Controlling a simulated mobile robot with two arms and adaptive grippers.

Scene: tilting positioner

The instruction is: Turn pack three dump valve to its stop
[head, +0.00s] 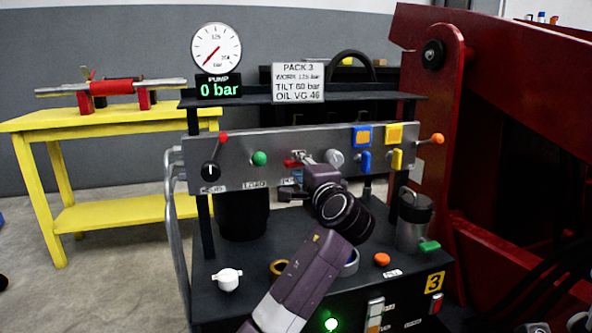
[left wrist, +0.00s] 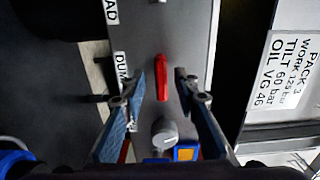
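The dump valve's red lever (head: 292,163) is on the grey control panel of pack 3, above a partly covered label. In the left wrist view the red lever (left wrist: 161,77) lies lengthwise along the panel, beside the DUMP label (left wrist: 122,72). My left gripper (head: 300,172) is at the panel in front of the valve and hides part of it. In the left wrist view its two fingers (left wrist: 160,84) stand apart, one on each side of the lever, with a visible gap to it. My right gripper is in neither view.
A green knob (head: 260,158) is left of the lever, a grey knob (head: 334,158) right of it. Blue and yellow levers sit further right. The pump display (head: 219,87) reads 0 bar. A metal canister (head: 413,222) and red machine frame (head: 480,110) stand right.

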